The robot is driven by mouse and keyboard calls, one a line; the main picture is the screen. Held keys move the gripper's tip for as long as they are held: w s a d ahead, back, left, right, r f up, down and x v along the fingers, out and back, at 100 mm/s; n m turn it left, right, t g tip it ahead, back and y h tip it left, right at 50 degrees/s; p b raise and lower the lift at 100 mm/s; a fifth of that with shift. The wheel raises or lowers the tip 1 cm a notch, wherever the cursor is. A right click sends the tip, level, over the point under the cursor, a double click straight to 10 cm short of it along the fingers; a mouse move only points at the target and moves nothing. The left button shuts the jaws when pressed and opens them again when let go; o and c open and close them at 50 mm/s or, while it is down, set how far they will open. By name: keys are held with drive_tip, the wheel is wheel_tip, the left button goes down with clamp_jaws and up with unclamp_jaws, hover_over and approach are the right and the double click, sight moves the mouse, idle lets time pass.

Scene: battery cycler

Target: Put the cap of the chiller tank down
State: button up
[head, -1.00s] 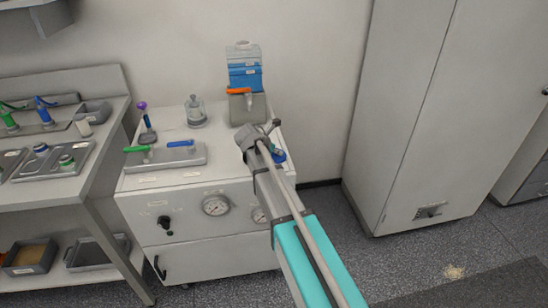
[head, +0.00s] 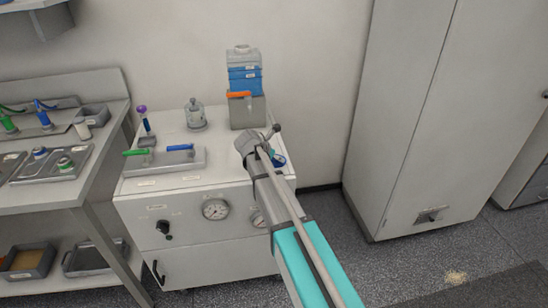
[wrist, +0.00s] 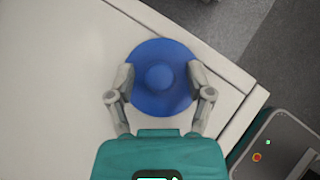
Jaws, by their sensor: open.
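The cap (wrist: 160,58) is a round blue disc with a raised knob in its middle. In the wrist view it is at the near corner of the white cabinet top (wrist: 60,75). My gripper (wrist: 161,80) is open, with one finger on each side of the knob, over or beside the disc's rim. I cannot tell whether the fingers touch it. In the head view only a bit of blue (head: 280,161) shows beside my wrist; my arm hides the rest. A tank with blue contents (head: 244,80) stands at the back of the cabinet, with an orange handle (head: 239,94).
A tray with a green and a blue handle (head: 165,160), a glass jar (head: 195,115) and a purple-topped tool (head: 144,120) stand on the cabinet top. A bench with trays (head: 60,165) is at the left. A tall grey cabinet (head: 440,110) is at the right.

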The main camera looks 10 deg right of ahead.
drive_tip(key=shift+r, duration=0.2)
drive_tip(key=shift+p+v, duration=0.9)
drive_tip(key=shift+v, duration=0.05)
drive_tip(key=p+v, duration=0.7)
drive_tip(key=v, duration=0.3)
drive_tip(key=shift+s+f, duration=0.1)
drive_tip(key=s+d+f+m+g+y, duration=0.2)
drive_tip(key=s+d+m+y, duration=0.1)
drive_tip(key=s+m, duration=0.9)
drive_tip(key=s+d+f+m+g+y, duration=0.3)
drive_tip(key=s+m+y, duration=0.1)
drive_tip(key=s+m, duration=0.8)
drive_tip(key=shift+d+f+m, duration=0.2)
drive_tip(key=shift+m, duration=0.4)
